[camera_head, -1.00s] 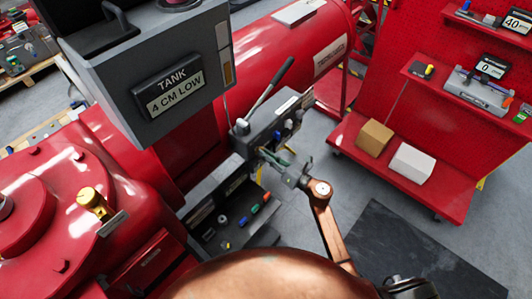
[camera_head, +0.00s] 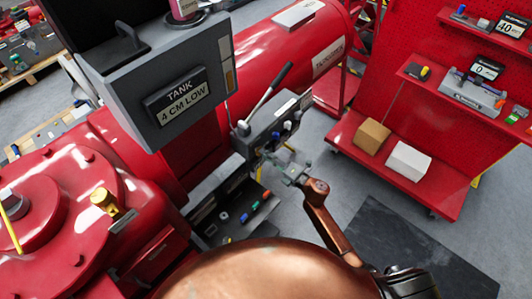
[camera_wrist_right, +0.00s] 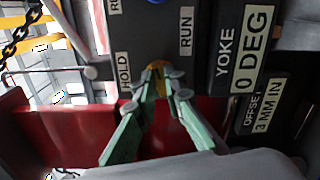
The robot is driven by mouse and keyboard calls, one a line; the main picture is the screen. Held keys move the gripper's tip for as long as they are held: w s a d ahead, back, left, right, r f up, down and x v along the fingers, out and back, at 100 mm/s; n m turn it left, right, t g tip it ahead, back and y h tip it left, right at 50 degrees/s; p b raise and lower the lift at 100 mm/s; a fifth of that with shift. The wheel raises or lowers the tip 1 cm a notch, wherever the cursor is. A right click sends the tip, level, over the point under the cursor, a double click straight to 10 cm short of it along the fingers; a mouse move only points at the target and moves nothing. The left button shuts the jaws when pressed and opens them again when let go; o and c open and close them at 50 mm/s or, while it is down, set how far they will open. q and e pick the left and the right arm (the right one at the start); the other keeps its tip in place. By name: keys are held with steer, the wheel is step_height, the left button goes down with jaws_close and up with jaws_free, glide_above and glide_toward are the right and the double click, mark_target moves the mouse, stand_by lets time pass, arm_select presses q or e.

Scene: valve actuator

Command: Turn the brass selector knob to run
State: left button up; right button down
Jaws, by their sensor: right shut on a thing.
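The brass selector knob (camera_wrist_right: 156,68) shows in the right wrist view as a small brass piece on a dark panel, mostly hidden by my fingertips. The word HOLD (camera_wrist_right: 124,69) is printed to its left and RUN (camera_wrist_right: 186,32) to its upper right. My right gripper (camera_wrist_right: 157,80) has its green fingers converging on the knob, shut on it. In the head view my right gripper (camera_head: 276,162) is at the side of the grey control box (camera_head: 270,125), and the knob is hidden there. Its pointing direction cannot be told. My left gripper is not in view.
The box carries a long lever (camera_head: 268,92). An open tray (camera_head: 230,212) with small coloured parts lies below it.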

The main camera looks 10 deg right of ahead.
steer(key=shift+d+m+p, duration=0.1)
steer(key=shift+m+p, duration=0.3)
steer(key=shift+m, duration=0.6)
steer(key=c, duration=2)
jaws_free()
steer(key=shift+f, duration=0.1)
steer(key=shift+c, duration=0.2)
steer(key=shift+o, duration=0.3)
steer(key=v, duration=1.1)
steer(key=shift+s+d, duration=0.3)
